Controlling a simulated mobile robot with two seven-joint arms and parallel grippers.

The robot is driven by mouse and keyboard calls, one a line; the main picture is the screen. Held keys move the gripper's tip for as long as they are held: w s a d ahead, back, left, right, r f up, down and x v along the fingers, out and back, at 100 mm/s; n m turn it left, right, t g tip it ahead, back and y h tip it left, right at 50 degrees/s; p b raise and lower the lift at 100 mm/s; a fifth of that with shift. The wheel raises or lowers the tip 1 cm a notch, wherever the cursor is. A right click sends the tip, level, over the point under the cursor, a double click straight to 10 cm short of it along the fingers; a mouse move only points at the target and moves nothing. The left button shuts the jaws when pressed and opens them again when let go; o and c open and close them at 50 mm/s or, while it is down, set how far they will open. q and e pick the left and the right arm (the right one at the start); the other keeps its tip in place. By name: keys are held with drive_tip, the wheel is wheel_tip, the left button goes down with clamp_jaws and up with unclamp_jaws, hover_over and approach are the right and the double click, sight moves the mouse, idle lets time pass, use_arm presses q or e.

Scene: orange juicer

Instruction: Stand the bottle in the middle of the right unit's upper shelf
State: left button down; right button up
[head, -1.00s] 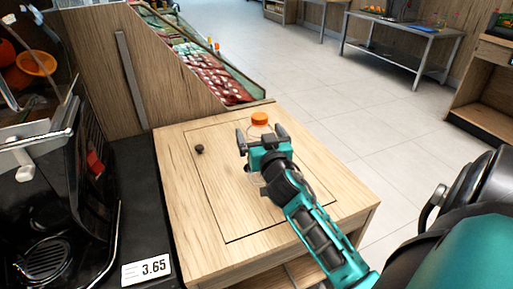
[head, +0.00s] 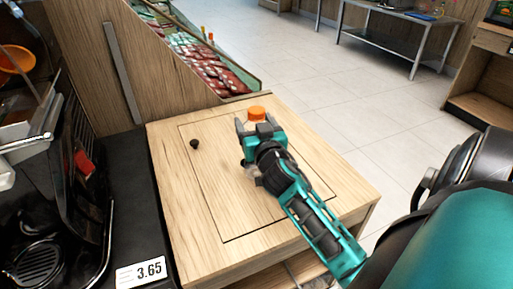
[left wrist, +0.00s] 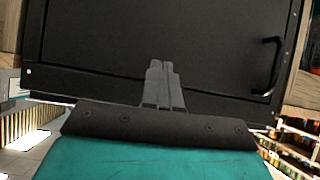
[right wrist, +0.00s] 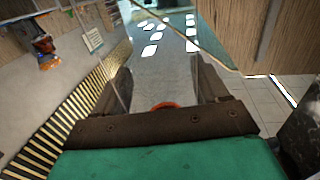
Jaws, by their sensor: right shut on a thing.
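The bottle's orange cap (head: 257,113) shows in the head view at the far part of the wooden unit's top. The bottle's body is mostly hidden behind my right gripper (head: 260,124). That gripper is shut on the bottle, with a finger on each side just below the cap. In the right wrist view the orange cap (right wrist: 165,105) shows as a curved edge between the two spread fingers (right wrist: 165,88). I cannot tell whether the bottle touches the top. My left gripper (left wrist: 162,68) is shut and empty in front of a black panel. It is outside the head view.
The wooden unit's top (head: 215,190) carries a small dark knob (head: 194,143) and is otherwise clear. A black machine (head: 60,190) and price card (head: 141,272) are at left. A sloped produce display (head: 205,65) stands behind. Another wooden unit (head: 485,95) stands far right, across open floor.

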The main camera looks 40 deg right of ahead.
drive_tip(key=c, duration=0.7)
drive_tip(key=shift+o, duration=0.2)
drive_tip(key=shift+r, duration=0.1)
